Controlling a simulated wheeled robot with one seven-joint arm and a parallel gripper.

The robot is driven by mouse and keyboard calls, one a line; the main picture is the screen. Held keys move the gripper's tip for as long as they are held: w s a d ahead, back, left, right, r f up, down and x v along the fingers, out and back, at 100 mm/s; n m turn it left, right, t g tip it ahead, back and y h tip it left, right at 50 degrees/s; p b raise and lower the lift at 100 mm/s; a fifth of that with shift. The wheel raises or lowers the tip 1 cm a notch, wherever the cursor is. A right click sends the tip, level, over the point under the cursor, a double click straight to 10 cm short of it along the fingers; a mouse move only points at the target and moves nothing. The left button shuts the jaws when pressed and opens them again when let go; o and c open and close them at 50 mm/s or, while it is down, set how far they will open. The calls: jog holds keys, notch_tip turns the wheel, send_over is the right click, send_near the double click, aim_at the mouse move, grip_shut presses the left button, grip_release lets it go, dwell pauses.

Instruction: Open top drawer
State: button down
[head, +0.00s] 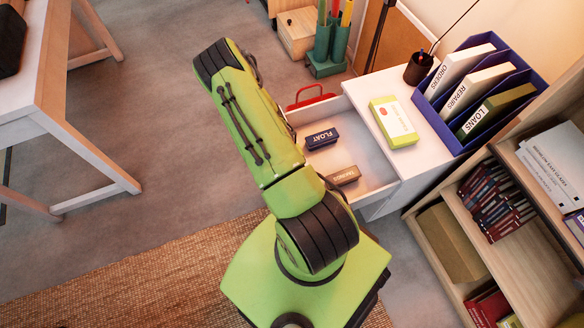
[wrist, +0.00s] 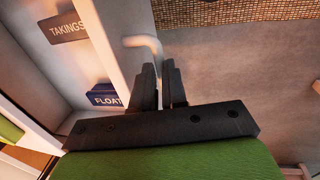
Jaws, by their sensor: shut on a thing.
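The top drawer (head: 376,160) is pulled well out of the white cabinet (head: 372,112), and its inside shows. In it lie a dark blue box marked FLOAT (head: 322,138) and a brown box marked TAKINGS (head: 345,176). In the wrist view the white drawer front (wrist: 112,42) stands just left of my gripper (wrist: 160,78). My gripper is shut on the pale drawer handle (wrist: 143,42), whose bent end shows beyond the fingers. In the head view my green arm hides the gripper and the handle.
On the cabinet top are a yellow-green box (head: 394,122), a blue file rack (head: 470,92) and a dark pen cup (head: 419,68). A bookshelf (head: 440,190) stands at right, a white table (head: 42,90) at left. Grey floor (head: 160,120) left of my arm is clear.

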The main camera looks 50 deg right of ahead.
jog(key=c, duration=1.2)
grip_release()
jog(key=shift+o, duration=0.2)
notch_tip(320, 180, up, 16)
jog(key=w+a+p, duration=0.1)
jog(key=a+p, duration=0.1)
jog(key=p, duration=0.3)
jog(key=shift+w+a+f, duration=0.15)
jog(key=shift+a+f, duration=0.1)
jog(key=shift+a, duration=0.05)
